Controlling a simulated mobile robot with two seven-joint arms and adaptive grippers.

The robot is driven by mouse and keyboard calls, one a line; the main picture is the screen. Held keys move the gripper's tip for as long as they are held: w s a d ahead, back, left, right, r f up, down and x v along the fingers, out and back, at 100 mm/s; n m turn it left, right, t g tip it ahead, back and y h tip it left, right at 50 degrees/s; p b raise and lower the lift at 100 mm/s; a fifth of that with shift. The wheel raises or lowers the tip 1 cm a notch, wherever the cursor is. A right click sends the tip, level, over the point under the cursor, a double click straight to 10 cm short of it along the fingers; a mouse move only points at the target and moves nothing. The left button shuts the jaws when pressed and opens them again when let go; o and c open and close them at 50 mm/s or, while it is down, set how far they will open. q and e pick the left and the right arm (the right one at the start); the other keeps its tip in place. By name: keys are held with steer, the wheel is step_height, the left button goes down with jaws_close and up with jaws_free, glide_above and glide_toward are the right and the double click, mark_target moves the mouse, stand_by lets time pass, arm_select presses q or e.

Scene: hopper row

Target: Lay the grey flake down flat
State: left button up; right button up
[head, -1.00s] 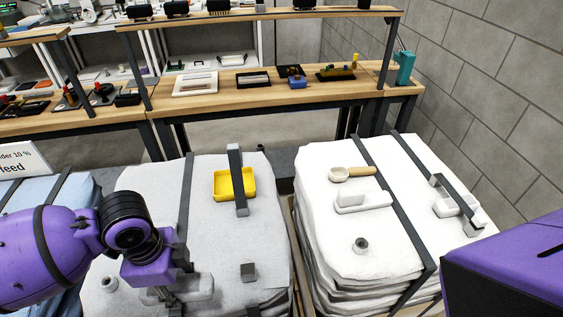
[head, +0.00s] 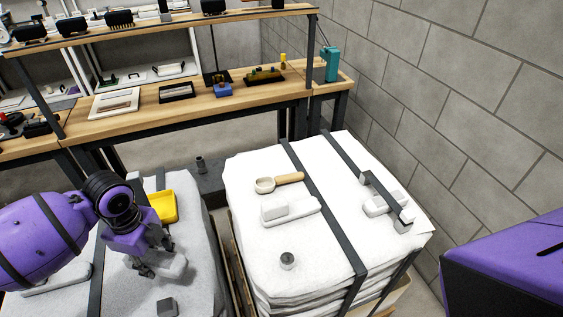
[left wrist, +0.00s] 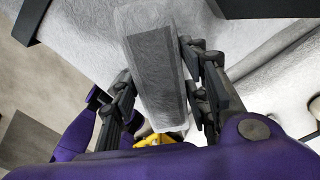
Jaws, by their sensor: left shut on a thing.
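The grey flake (head: 174,268) is a long pale grey piece at my left gripper (head: 150,265), above the grey-white stack (head: 200,285) in the head view. In the left wrist view the flake (left wrist: 150,45) lies lengthwise between both fingers of my left gripper (left wrist: 158,85), which is shut on it. The fingers hide part of the flake in the head view. I cannot tell whether it touches the stack. My right gripper is out of view; only purple parts of my right arm show at lower right.
A yellow tray (head: 163,207) stands just behind my left gripper. A small grey block (head: 167,307) lies in front. Dark straps (head: 97,270) cross the stack. The white stack (head: 245,240) at right carries a scoop (head: 265,186), a pale block (head: 275,211) and a grey knob (head: 287,261).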

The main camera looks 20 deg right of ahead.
arm_select(q)
steer(key=shift+w+d+m, duration=0.1)
steer(key=shift+m, duration=0.4)
steer(key=shift+a, duration=0.3)
steer(key=shift+d+f, duration=0.1)
steer(key=shift+d, duration=0.05)
step_height(320, 180, down, 6)
steer(key=shift+r+b, duration=0.25)
steer(key=shift+b, duration=0.35)
steer(key=shift+f, duration=0.35)
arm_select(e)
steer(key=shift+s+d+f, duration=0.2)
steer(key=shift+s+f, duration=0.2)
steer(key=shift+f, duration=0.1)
arm_select(q)
steer(key=shift+f, duration=0.1)
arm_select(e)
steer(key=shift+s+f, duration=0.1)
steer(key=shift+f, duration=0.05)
